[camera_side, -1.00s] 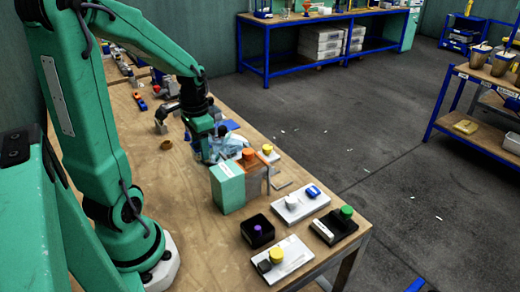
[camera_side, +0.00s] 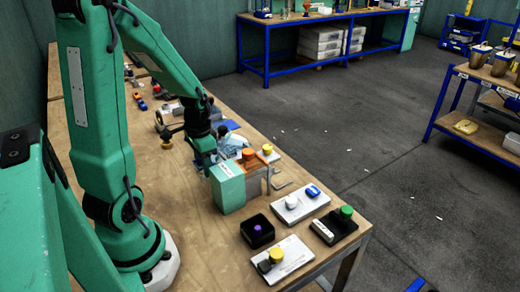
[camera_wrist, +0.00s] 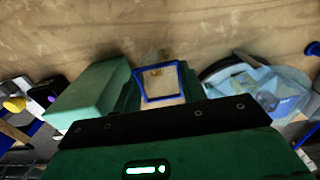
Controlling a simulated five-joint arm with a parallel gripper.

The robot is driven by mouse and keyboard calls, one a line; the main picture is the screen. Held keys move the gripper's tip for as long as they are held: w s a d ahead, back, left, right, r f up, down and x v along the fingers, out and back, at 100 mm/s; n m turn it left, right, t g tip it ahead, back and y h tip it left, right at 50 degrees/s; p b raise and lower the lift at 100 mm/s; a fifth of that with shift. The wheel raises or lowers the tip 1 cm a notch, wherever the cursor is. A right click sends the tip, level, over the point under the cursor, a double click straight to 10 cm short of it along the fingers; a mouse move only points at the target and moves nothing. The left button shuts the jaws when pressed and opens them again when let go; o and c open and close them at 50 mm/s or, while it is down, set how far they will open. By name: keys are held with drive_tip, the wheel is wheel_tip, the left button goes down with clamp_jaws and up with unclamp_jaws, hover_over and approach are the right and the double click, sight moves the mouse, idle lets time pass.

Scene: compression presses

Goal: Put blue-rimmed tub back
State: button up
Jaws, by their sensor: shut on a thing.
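The blue-rimmed tub (camera_wrist: 160,99) shows in the middle of the wrist view, its blue rim around a tan inside. My gripper (camera_wrist: 160,90) has its green fingers on both sides of the tub and is shut on it. In the side view my gripper (camera_side: 207,160) is low over the bench, just behind the green box (camera_side: 227,190). The tub cannot be made out there, and I cannot tell whether its bottom touches the bench.
The green box (camera_wrist: 92,97) stands close on the left in the wrist view, and a light-blue bin (camera_wrist: 262,85) on the right. An orange knob (camera_side: 249,154) is beside the box. Presses with yellow (camera_side: 276,254) and green (camera_side: 346,212) knobs stand nearer. Bare wood lies left of the gripper.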

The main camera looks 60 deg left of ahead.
drive_tip(key=shift+f, duration=1.95)
drive_tip(key=shift+f, duration=0.15)
drive_tip(key=o, duration=1)
drive_tip(key=shift+r, duration=0.2)
drive_tip(key=shift+r, duration=6)
drive_tip(key=d+r+t, duration=0.2)
drive_tip(key=d+r, duration=0.1)
drive_tip(key=d, duration=0.2)
drive_tip(key=s+d+r+t, duration=0.1)
drive_tip(key=d+r, duration=0.2)
drive_tip(key=d, duration=0.3)
drive_tip(key=s+d+r+t, duration=0.1)
drive_tip(key=d+r+t, duration=0.1)
drive_tip(key=d+r, duration=0.2)
drive_tip(key=shift+d+t, duration=0.3)
drive_tip(key=shift+d, duration=0.5)
